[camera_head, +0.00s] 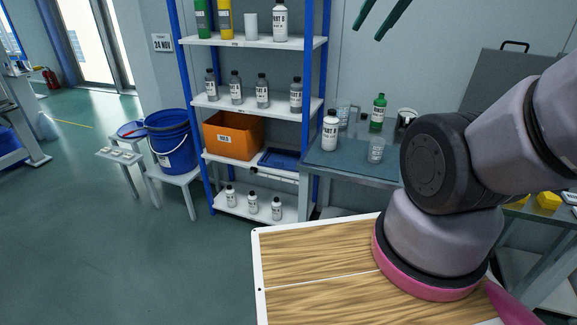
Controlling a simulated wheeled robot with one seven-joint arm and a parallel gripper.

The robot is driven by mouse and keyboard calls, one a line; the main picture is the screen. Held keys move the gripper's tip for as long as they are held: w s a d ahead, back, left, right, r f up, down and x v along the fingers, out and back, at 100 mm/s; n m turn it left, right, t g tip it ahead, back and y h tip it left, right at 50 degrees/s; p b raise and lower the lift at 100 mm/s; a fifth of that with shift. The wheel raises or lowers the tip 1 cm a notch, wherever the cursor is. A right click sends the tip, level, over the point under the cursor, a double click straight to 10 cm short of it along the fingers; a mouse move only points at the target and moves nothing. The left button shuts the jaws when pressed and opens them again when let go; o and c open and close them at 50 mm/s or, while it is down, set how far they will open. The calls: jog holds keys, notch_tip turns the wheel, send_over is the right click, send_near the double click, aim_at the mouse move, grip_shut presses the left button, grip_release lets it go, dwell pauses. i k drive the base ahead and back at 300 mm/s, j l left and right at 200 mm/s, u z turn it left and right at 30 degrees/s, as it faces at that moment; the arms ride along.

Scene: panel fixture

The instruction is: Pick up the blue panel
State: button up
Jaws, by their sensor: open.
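I cannot make out a clear blue panel in the head view. My gripper (369,34) shows only as two dark green fingers hanging in from the top edge, right of the shelf. The fingers are apart, with nothing seen between them. Their upper part is cut off by the picture edge. My arm fills the right side and hides part of the bench behind it.
A blue-posted shelf (212,101) holds bottles, an orange bin (233,135) and a blue tray (279,159). A bench (345,166) right of it carries bottles and glasses. A blue bucket (171,140) sits on a white stool. The floor at left is open.

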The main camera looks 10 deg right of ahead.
aim_at(276, 157)
jog(key=k, duration=0.1)
jog(key=j+z, duration=0.1)
jog(key=z, duration=0.5)
jog(key=i+j+z, duration=0.1)
jog(key=j+z, duration=0.25)
jog(key=j, duration=0.25)
jog(key=j+z, duration=0.35)
jog(key=j, duration=0.25)
jog(key=j+z, duration=0.1)
jog(key=j, duration=0.55)
jog(key=k+j, duration=0.1)
jog(key=j, duration=0.6)
jog(key=k+j+z, duration=0.15)
jog(key=j, duration=1.2)
jog(key=i+j, duration=0.1)
jog(key=j, duration=0.45)
jog(key=i+j, duration=0.15)
jog(key=i+z, duration=0.05)
